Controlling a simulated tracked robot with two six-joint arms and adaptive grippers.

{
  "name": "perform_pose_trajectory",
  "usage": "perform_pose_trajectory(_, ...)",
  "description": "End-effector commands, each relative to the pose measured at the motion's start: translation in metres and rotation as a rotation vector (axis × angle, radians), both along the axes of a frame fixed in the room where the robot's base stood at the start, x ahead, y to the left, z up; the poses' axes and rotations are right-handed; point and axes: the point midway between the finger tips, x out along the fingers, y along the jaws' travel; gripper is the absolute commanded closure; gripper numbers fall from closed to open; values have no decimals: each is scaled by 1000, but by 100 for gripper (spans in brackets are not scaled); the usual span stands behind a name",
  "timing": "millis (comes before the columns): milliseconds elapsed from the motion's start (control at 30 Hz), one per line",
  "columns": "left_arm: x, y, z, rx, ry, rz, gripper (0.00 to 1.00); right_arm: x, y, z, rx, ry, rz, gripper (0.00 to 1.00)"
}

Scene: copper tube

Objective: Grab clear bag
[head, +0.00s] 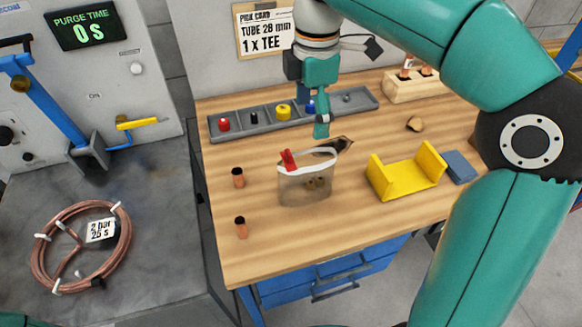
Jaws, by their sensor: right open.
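The clear bag (305,188) stands on the wooden bench in the head view. It has a pale top strip, a red clip (288,160) at its upper left and small brown pieces inside. My right gripper (321,130) is open and points down, just above and behind the bag's upper right edge in the picture. Its fingers are seen nearly edge-on, and I cannot tell whether they touch the bag. My left gripper is out of view.
A grey tray (262,130) with coloured items lies behind the bag. A yellow cradle (405,178) stands to the right. Two copper fittings (238,178) stand to the left. A copper coil (122,252) lies on the grey surface. The bench front is clear.

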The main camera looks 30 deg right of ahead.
Motion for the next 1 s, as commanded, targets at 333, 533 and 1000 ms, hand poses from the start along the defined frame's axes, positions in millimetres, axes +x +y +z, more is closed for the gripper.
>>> perform_pose_trajectory(333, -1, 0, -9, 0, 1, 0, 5, 0, 2, -49, -2, 7, 16, 13)
perform_pose_trajectory(533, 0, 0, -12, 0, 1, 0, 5, 1, 3, -90, -1, 7, 17, 13)
perform_pose_trajectory(1000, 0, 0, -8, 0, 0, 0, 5, 4, 1, -132, -2, 7, 15, 13)
